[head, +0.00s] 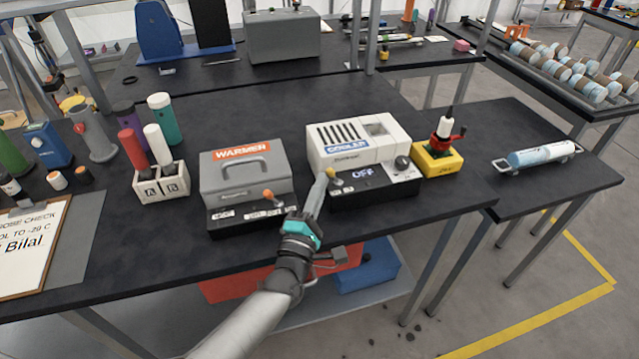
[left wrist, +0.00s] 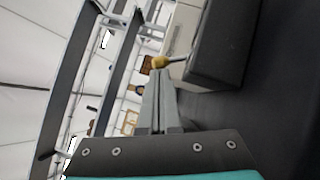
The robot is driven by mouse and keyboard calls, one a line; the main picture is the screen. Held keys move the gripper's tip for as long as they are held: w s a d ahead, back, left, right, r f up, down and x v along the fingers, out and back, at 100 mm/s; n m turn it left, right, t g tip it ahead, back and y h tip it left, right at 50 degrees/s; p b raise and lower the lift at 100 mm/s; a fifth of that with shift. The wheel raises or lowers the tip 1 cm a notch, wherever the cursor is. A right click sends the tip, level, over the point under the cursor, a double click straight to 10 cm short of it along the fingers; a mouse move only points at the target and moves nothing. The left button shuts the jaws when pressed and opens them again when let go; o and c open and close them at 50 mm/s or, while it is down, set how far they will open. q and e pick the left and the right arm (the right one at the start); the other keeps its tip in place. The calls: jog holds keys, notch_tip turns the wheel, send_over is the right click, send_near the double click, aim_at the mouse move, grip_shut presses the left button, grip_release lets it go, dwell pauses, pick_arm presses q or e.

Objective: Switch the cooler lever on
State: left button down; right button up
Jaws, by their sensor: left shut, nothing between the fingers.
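The cooler (head: 358,150) is a white box with a blue label on the dark table. Its black front panel (head: 375,186) reads OFF. The cooler lever (head: 333,177) has a yellowish knob at the left end of that panel; the knob also shows in the left wrist view (left wrist: 160,62), on a short metal rod. My left gripper (head: 322,180) is shut and empty, its fingertips right at the knob's left side. In the left wrist view the fingertips (left wrist: 157,75) lie just below the knob; I cannot tell whether they touch it. My right gripper is not in view.
The grey warmer (head: 246,172) with an orange-knobbed lever (head: 268,195) stands left of the cooler. A yellow box (head: 438,160) with a red-handled device stands close on the right. A white rack (head: 160,182) holds tubes further left. The table's front edge lies below my gripper.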

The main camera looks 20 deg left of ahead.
pick_arm(q)
jog(key=shift+w+d+r+m+g+p, duration=0.4)
jog(key=shift+m+g+p, duration=0.5)
jog(key=shift+p, duration=1.4)
jog(key=shift+w+d+r+m+g+p, duration=0.1)
jog(key=shift+d+r+m+g+p, duration=0.4)
jog(key=shift+m+p, duration=1.25)
jog(key=shift+w+d+r+m+g+p, duration=0.2)
jog(key=shift+r+m+g+p, duration=0.4)
jog(key=shift+p, duration=2.3)
jog(key=shift+w+d+g, duration=0.1)
jog(key=shift+g, duration=0.3)
jog(key=shift+w+d+p, duration=0.15)
jog(key=shift+p, duration=0.25)
